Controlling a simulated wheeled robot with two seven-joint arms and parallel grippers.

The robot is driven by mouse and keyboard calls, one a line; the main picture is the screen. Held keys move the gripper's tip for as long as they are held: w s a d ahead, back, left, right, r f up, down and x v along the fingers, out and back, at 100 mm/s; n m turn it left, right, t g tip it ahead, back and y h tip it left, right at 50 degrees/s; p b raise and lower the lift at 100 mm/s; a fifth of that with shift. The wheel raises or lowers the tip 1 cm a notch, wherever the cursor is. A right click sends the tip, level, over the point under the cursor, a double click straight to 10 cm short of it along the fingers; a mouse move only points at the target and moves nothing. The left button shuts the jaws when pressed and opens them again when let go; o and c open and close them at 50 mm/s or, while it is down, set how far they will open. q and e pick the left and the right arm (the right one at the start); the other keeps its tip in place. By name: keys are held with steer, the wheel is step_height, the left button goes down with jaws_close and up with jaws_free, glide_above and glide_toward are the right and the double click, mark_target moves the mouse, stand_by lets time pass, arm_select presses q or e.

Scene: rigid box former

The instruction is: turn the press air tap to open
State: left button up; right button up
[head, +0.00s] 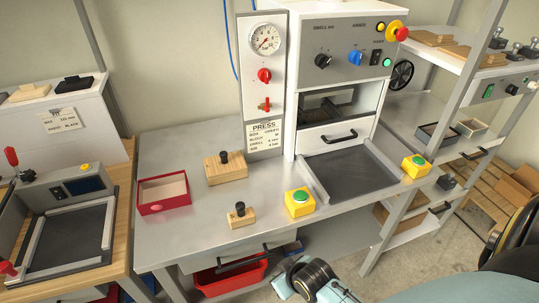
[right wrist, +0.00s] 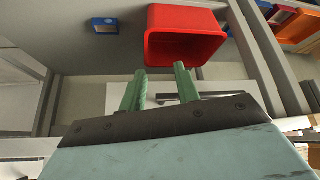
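The press panel (head: 278,130) is a narrow white upright board at the back of the steel table. It carries a round pressure gauge (head: 265,39), a red round knob (head: 264,75) and, below that, a small red-handled brass tap (head: 264,105). The tap is too small to read its handle position for certain. In the right wrist view my right gripper (right wrist: 160,76) shows two green fingers apart with nothing between them. It is far from the tap, which that view does not show. My left gripper is in neither view.
The grey press (head: 345,60) stands right of the panel. On the steel table (head: 170,235) are wooden blocks with black knobs (head: 225,168), a red tray (head: 163,207) and yellow button boxes (head: 299,203). A red bin (right wrist: 185,50) sits beyond my right fingers.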

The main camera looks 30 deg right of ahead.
steer(key=w+d+r+t+p, duration=0.1)
steer(key=w+r+t, duration=0.15)
steer(key=r, duration=0.65)
steer(key=w+d+r+t, duration=0.1)
steer(key=w+d+r, duration=0.15)
steer(key=r, duration=0.55)
steer(key=m+t+h, duration=0.4)
steer(key=t, duration=0.4)
glide_toward(268, 98)
steer(key=shift+g+h, duration=0.25)
steer(key=shift+h, duration=0.05)
steer(key=x, duration=0.8)
steer(key=shift+w+a+r, duration=0.1)
steer(key=shift+w+a, duration=0.05)
steer(key=shift+w, duration=0.25)
steer(key=shift+c, duration=0.3)
jaws_close()
